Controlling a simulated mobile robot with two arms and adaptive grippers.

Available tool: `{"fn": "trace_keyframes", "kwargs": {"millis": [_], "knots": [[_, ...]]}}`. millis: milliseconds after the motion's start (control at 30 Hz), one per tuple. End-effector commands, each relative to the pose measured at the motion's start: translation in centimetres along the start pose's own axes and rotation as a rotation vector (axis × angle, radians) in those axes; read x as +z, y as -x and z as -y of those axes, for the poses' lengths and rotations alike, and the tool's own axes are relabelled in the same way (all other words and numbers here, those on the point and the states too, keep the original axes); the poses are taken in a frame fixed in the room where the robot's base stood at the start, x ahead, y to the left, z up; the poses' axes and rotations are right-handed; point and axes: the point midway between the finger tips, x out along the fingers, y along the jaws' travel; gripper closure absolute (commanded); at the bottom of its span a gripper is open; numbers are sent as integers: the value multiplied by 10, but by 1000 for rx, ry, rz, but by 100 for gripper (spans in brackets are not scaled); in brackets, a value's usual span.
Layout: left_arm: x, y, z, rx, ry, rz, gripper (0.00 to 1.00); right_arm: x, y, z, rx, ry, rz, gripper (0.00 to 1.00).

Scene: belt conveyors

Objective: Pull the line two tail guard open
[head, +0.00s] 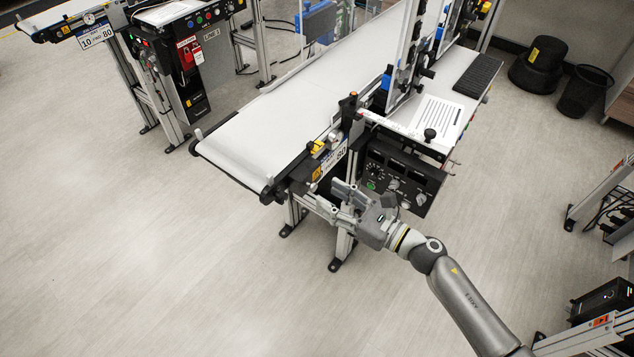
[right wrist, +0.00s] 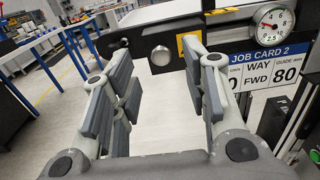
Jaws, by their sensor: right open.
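The line two conveyor (head: 290,115) stands in the middle of the head view, its white belt running to a tail end at lower left. A dark cover at the tail end (head: 270,192) looks like the tail guard; I cannot tell clearly whether it is shut. In the right wrist view, a dark end piece (right wrist: 145,33) with a round silver disc and a yellow label lies beyond the fingers. My right gripper (head: 340,197) is open and empty, just in front of the tail end's right side, near the job card; it also shows in the wrist view (right wrist: 165,100). My left gripper is out of view.
Job card 2 (right wrist: 262,62) and a dial gauge (right wrist: 275,18) sit right of my fingers. A black control box (head: 400,175) with knobs hangs on the conveyor's side, close to my right gripper. Another conveyor (head: 60,18) stands at upper left. The floor at lower left is clear.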

Motion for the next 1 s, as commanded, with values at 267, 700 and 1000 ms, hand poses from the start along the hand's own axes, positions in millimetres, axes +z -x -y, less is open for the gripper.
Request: {"fn": "trace_keyframes", "kwargs": {"millis": [267, 700, 1000], "knots": [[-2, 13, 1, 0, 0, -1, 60, 1, -36, 0, -2, -2, 0, 58], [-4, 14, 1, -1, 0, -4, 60, -1, -45, 0, -1, -1, -1, 58], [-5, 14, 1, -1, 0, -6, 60, -1, -45, 0, -1, -2, -1, 97]]}}
